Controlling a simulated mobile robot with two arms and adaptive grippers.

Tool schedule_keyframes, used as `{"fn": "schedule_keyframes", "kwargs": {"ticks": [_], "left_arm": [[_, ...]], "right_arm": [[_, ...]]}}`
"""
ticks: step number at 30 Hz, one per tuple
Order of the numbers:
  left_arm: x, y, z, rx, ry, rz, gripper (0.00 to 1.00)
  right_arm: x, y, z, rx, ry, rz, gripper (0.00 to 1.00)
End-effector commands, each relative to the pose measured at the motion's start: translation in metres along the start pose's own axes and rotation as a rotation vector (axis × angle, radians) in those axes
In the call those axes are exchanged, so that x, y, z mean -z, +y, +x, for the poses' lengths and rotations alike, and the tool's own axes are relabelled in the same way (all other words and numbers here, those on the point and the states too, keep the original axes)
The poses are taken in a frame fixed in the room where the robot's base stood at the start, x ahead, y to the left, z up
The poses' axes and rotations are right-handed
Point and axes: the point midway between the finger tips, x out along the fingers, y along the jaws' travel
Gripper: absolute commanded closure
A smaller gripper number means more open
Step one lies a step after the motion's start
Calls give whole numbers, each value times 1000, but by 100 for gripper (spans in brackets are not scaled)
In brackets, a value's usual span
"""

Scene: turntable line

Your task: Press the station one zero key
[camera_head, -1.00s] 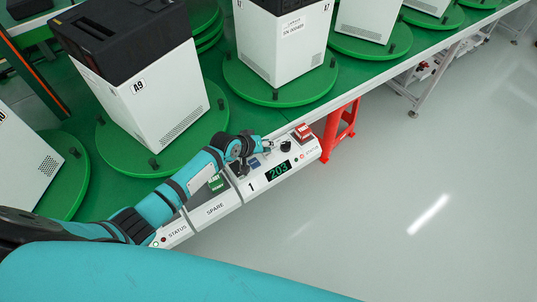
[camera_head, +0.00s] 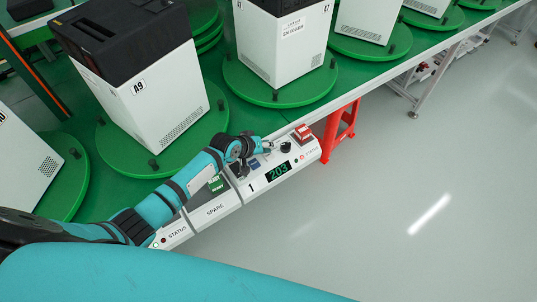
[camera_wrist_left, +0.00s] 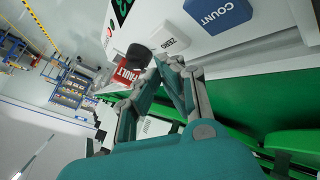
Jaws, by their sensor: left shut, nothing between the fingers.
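The station 1 panel (camera_head: 232,194) is a white console on the bench edge, with a green display (camera_head: 278,172) reading 203. The white ZERO key (camera_wrist_left: 173,42) shows in the left wrist view, between the blue COUNT key (camera_wrist_left: 219,15) and a black knob (camera_wrist_left: 138,56). My left gripper (camera_head: 266,147) is shut and empty over the panel. In the wrist view its fingertips (camera_wrist_left: 170,62) come together just at the near edge of the ZERO key; I cannot tell whether they touch it. In the head view the gripper hides most of that key. My right gripper is not in view.
A red FAULT key (camera_wrist_left: 127,72) lies beyond the knob; it also shows in the head view (camera_head: 303,134). A green key (camera_head: 217,184) is on the neighbouring section. White machine A9 (camera_head: 150,85) stands on a green turntable (camera_head: 200,140) behind the arm. Floor at right is clear.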

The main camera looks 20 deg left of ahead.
Motion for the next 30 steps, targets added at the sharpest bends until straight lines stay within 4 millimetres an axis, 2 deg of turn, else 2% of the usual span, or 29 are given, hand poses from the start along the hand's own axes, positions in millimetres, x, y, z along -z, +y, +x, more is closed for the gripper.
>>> {"fn": "schedule_keyframes", "kwargs": {"ticks": [30], "left_arm": [[-6, -6, 8, 0, 0, 0, 100]], "right_arm": [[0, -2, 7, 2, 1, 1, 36]]}}
